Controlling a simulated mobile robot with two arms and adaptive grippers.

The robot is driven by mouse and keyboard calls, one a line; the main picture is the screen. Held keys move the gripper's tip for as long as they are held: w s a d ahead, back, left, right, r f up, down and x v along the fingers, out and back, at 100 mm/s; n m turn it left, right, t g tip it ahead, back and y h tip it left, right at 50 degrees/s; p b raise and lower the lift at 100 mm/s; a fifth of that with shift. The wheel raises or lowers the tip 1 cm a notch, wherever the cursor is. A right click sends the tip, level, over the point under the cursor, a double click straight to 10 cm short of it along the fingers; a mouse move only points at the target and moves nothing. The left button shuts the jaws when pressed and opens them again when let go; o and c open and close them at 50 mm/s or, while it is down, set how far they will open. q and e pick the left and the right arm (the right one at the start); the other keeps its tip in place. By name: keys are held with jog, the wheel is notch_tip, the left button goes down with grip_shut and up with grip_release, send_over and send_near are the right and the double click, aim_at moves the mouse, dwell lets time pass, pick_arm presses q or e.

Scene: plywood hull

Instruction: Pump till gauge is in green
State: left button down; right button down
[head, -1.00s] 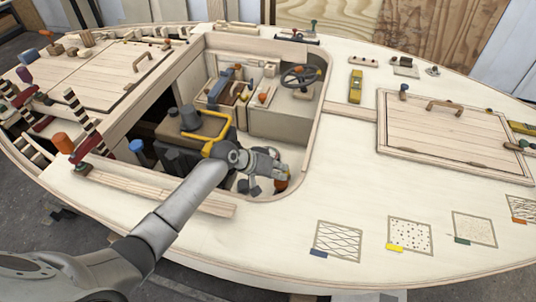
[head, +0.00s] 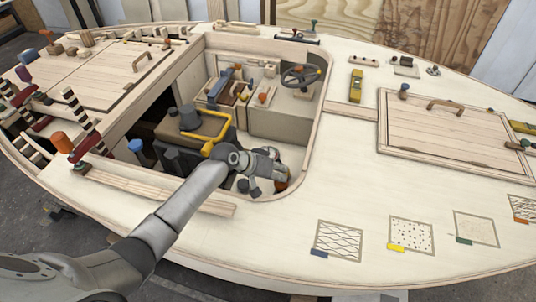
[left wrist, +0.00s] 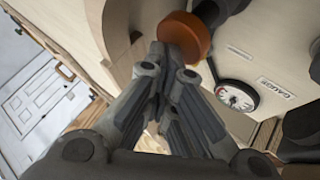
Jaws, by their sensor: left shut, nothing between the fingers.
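My left gripper (head: 272,176) is shut and empty, low in the cockpit opening, right above an orange knob (head: 281,187) that it partly hides. In the left wrist view the closed fingers (left wrist: 166,62) are right by the round orange knob (left wrist: 186,38); whether they touch it I cannot tell. Beside it a round gauge (left wrist: 237,96) with a black rim and white face sits on a pale panel next to a label reading GAUGE. Some red shows on its face; the needle's reading is too small to tell. My right gripper is out of view.
The cockpit rim (head: 308,160) curves close around my left gripper. A yellow bent handle (head: 222,126) and dark equipment (head: 185,158) stand to its left. A steering wheel (head: 300,76) is farther back. The deck (head: 340,190) to the right is mostly clear.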

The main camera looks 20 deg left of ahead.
pick_arm(q)
jog(key=shift+s+f+b, duration=0.15)
jog(key=shift+f+b, duration=0.45)
jog(key=shift+f, duration=0.5)
dwell(0.3)
jog(key=shift+r, duration=0.15)
jog(key=shift+r+p, duration=1.9)
jog(key=shift+p, duration=0.05)
notch_tip(320, 180, up, 6)
jog(key=p, duration=0.5)
jog(key=shift+p, duration=0.3)
jog(key=shift+f, duration=0.1)
